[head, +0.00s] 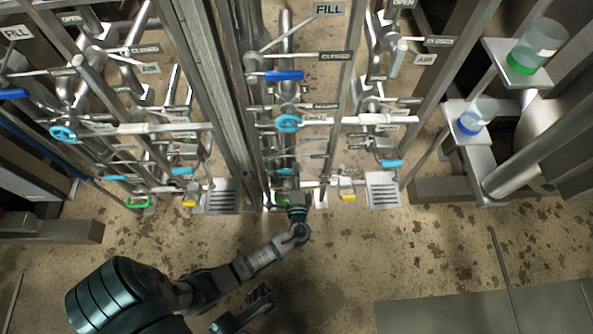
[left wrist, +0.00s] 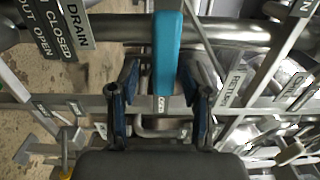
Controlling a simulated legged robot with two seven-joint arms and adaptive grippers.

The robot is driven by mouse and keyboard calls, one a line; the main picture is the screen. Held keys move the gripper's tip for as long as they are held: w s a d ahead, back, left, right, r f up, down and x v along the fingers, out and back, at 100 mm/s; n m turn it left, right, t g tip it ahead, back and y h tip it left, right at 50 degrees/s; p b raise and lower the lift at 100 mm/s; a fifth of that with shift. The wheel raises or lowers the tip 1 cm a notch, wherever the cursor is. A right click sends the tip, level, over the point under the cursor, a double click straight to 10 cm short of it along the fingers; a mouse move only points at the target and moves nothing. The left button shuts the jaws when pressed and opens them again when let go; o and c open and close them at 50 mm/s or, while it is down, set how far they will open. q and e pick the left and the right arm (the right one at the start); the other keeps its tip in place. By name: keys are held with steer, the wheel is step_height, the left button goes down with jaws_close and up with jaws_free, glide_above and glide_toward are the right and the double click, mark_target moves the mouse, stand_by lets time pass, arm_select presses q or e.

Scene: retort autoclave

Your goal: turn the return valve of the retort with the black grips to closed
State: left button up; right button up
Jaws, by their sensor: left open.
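My left gripper (head: 293,192) reaches in from below in the head view, at the low pipework of the middle station. In the left wrist view its two fingers (left wrist: 158,92) are open, one on each side of a cyan lever handle (left wrist: 167,50). I see no clear contact. A RETURN sign (left wrist: 231,87) hangs to the right of the handle and a DRAIN sign (left wrist: 77,24) to the left. In the head view the cyan lever (head: 283,172) is just beyond the gripper. Black grips cannot be made out. A dark part of my other arm (head: 258,299) shows low in the head view.
A green handle (head: 281,201) is beside my left gripper and a yellow handle (head: 348,197) is to its right. A blue lever (head: 284,76) and a cyan wheel (head: 288,124) are higher up. A steel post (head: 205,80) stands left. The floor in front is open.

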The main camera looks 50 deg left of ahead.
arm_select(q)
steer(key=v, duration=1.1)
steer(key=shift+d, duration=0.2)
steer(key=shift+s, duration=0.1)
steer(key=shift+f, duration=0.1)
